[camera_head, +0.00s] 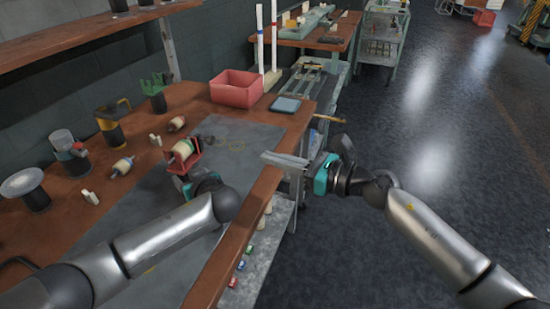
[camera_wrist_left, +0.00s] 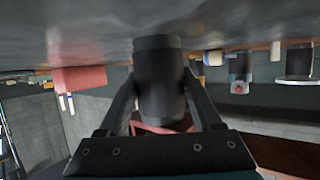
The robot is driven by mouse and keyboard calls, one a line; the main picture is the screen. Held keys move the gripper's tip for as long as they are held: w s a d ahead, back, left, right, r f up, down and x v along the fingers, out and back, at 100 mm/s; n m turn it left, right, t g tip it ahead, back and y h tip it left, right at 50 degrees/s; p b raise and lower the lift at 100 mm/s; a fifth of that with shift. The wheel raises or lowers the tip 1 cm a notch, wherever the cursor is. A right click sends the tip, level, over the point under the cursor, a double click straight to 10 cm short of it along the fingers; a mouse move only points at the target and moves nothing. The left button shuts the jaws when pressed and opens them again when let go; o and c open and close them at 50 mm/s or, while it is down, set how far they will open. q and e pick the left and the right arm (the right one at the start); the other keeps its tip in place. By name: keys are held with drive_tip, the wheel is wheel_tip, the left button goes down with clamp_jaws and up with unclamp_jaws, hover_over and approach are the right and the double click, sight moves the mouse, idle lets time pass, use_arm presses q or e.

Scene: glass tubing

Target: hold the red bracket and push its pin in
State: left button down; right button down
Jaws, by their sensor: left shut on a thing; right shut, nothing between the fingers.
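The red bracket (camera_head: 183,163) is above the grey mat near the middle of the workbench, with a cream roller (camera_head: 183,149) in it. A dark part (camera_head: 205,139) shows at its far right side; I cannot tell if this is the pin. My left gripper (camera_head: 187,180) is shut on the bracket from the near side. My right gripper (camera_head: 284,160) is shut and empty at the bench's right edge, apart from the bracket.
Several fixtures and holders line the bench's left side, including a yellow-handled dark mug (camera_head: 112,124). Loose cream rollers (camera_head: 122,166) lie near them. A red bin (camera_head: 237,88) and a grey-blue tray (camera_head: 286,104) stand at the far end. The mat (camera_head: 150,205) has bare room.

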use_arm(q)
unclamp_jaws()
idle(0.3)
